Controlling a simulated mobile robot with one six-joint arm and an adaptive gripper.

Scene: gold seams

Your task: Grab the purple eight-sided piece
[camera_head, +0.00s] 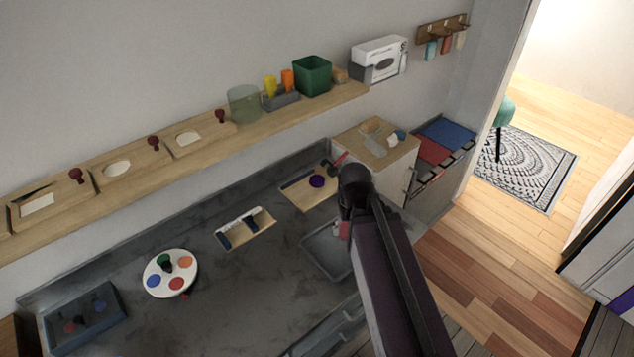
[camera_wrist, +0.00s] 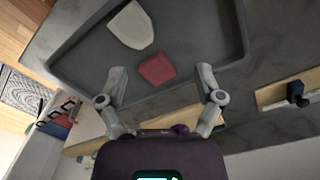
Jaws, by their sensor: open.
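The purple eight-sided piece (camera_head: 317,181) lies on a wooden board (camera_head: 296,192) at the back of the grey bench. In the wrist view, a small purple patch (camera_wrist: 180,129) that looks like this piece shows just past the gripper body, mostly hidden. My gripper (camera_wrist: 162,76) is open and empty, its fingers spread over the near part of a grey tray. In the head view my dark arm hides the fingers; its end stands right of the purple piece, apart from it in the picture.
The grey tray (camera_wrist: 215,52) holds a red piece (camera_wrist: 158,68) and a pale piece (camera_wrist: 131,25). A red-handled tool (camera_head: 339,160) lies by the board. Left are a small wooden tray (camera_head: 262,228) and a round palette (camera_head: 150,268). A shelf runs above.

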